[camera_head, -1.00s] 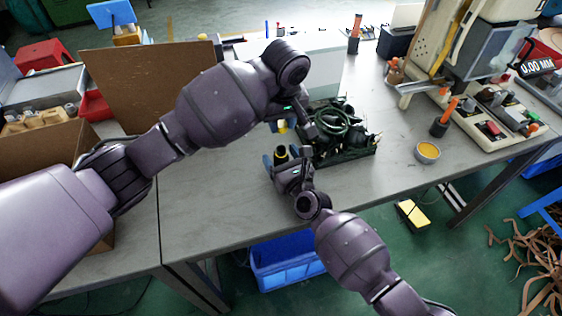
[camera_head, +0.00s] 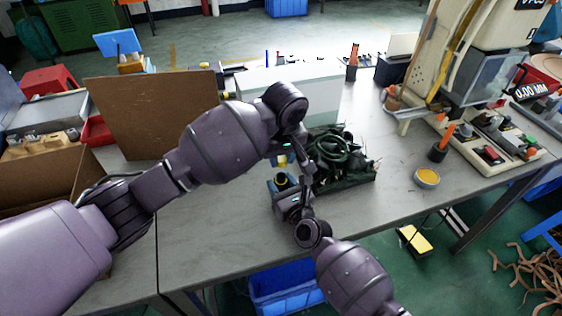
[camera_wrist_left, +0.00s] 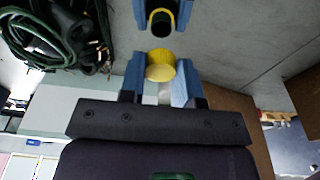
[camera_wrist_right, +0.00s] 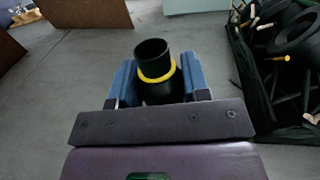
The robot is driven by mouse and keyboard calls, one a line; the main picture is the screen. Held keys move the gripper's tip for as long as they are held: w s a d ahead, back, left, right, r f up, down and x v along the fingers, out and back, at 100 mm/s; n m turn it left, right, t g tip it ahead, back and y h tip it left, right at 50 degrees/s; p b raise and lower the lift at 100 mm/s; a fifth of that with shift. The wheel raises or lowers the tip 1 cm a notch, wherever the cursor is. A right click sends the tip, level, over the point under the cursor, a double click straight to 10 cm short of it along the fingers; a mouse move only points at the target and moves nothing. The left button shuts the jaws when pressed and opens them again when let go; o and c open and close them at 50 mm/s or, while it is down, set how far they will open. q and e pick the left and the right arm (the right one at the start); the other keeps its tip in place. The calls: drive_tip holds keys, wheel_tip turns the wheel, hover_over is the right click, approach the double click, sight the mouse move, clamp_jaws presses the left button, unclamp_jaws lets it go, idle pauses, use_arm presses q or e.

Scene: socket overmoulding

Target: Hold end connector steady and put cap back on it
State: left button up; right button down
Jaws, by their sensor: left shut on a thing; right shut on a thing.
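The end connector (camera_wrist_right: 153,62) is a black cylinder with a yellow ring. My right gripper (camera_wrist_right: 160,85) is shut around it and holds its open end upward above the table. It also shows in the head view (camera_head: 282,180). The yellow cap (camera_wrist_left: 160,66) sits between the blue fingers of my left gripper (camera_wrist_left: 162,82), which is shut on it. In the left wrist view the connector (camera_wrist_left: 161,22) shows at the top, apart from the cap. In the head view the left gripper (camera_head: 281,161) is just above the connector, and the cap is mostly hidden there.
A dark green crate (camera_head: 350,180) of black cables stands right beside the grippers. A brown cardboard panel (camera_head: 150,112) and a white box (camera_head: 290,88) stand behind. A round yellow tin (camera_head: 426,177) and a machine (camera_head: 470,80) are to the right. The front table surface is clear.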

sight(281, 176)
use_arm(q)
drive_tip(key=shift+f, duration=1.35)
drive_tip(key=shift+f, duration=0.15)
drive_tip(key=shift+f, duration=0.75)
drive_tip(key=shift+f, duration=0.55)
